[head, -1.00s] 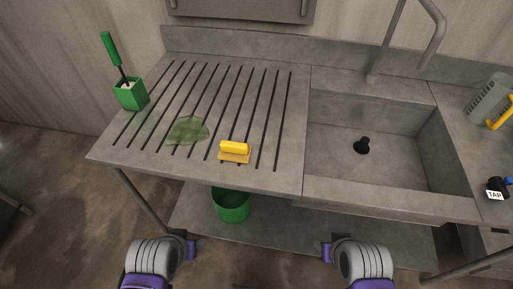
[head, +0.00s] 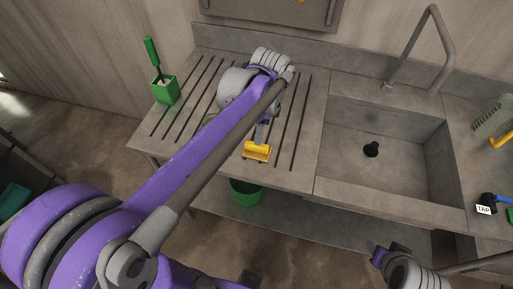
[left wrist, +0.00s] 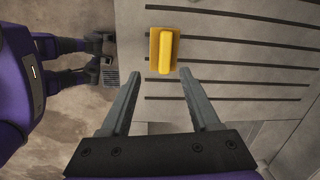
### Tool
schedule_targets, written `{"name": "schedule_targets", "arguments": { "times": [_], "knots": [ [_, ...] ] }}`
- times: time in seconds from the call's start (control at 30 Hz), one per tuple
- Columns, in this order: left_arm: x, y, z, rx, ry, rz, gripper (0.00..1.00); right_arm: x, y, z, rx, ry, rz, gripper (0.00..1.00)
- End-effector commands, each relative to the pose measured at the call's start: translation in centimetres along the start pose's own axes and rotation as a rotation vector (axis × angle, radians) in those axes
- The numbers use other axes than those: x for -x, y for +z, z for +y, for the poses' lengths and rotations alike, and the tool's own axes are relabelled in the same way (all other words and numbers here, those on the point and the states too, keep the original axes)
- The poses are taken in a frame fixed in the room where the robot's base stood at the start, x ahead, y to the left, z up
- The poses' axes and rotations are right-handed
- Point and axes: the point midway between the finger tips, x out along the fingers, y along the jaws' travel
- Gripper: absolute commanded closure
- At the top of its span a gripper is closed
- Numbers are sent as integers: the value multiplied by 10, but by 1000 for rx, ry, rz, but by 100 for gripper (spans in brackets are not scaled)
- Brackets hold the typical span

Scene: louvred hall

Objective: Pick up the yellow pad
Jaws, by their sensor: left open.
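The yellow pad (head: 257,151) lies on the grooved drainboard near its front edge, with a raised yellow grip bar on top. My left arm reaches across the drainboard. Its gripper (head: 261,133) is just behind the pad in the head view. In the left wrist view, the two fingers (left wrist: 161,74) are spread and empty, and the pad (left wrist: 164,50) lies beyond their tips, roughly in line with the gap. I cannot tell the exact height of the fingers above it. My right gripper (head: 384,253) is low at the front right, away from the pad; its jaw opening is unclear.
A green holder (head: 166,91) with a green-handled brush stands at the drainboard's left. The empty sink (head: 366,174) and tall faucet (head: 448,48) are to the right. A green bucket (head: 246,194) stands below.

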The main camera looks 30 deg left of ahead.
Motion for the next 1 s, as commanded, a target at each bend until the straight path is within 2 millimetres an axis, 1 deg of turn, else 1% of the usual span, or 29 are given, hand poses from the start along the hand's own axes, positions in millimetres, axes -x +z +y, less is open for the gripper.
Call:
{"name": "schedule_targets", "arguments": {
  "times": [0.03, 0.13, 0.2, 0.43, 0.5, 0.67, 0.77, 0.9, 1.0],
  "knots": [
    [0, 0, -9, -50, 18, -10, 38, 0, -1, 0, 0, 0, 0, 50],
    [0, 1, -16, -125, 43, -22, 38, 0, -1, 0, 0, 0, 1, 50],
    [-6, 1, -18, -149, 52, -26, 38, 0, 0, 0, 0, 0, 0, 50],
    [-42, 2, -16, -155, 53, -27, 38, -2, 3, 0, 0, 0, -3, 50],
    [-50, 2, -16, -155, 53, -27, 38, -3, 3, 0, 0, 0, -3, 50],
    [-60, 2, -14, -154, 52, -26, 38, -3, 3, 0, 0, 0, -3, 50],
    [-72, 2, -12, -154, 51, -26, 38, -2, 2, 0, 0, 0, -2, 50],
    [-94, 1, -9, -153, 51, -26, 38, -2, 2, 0, 0, 0, -2, 50],
    [-104, 2, -9, -153, 51, -26, 38, -2, 2, 0, 0, 0, -2, 50]
  ]
}}
